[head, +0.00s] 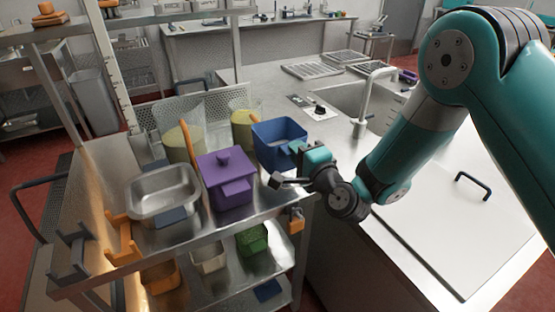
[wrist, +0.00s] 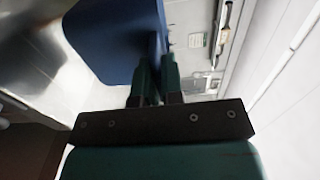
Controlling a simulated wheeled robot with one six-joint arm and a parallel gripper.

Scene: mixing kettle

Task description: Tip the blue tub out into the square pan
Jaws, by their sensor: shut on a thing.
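The blue tub (head: 268,152) is at the right end of the cart top, with its open mouth facing up in the head view. My gripper (head: 297,152) comes in from the right and is shut on the tub's near right side. In the wrist view the blue tub (wrist: 108,40) fills the upper left, and my gripper's fingers (wrist: 156,82) close on its edge. The tub's contents cannot be made out. The square pan (head: 163,212), shiny metal and seemingly empty, stands on the cart's left part, apart from the tub.
A purple lidded box (head: 228,192) stands between the pan and the tub. Behind are clear containers with yellowish contents (head: 183,145) and an orange handle. Orange holders (head: 122,240) sit at the cart's front left. A sink with a tap (head: 368,95) and a counter lie right.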

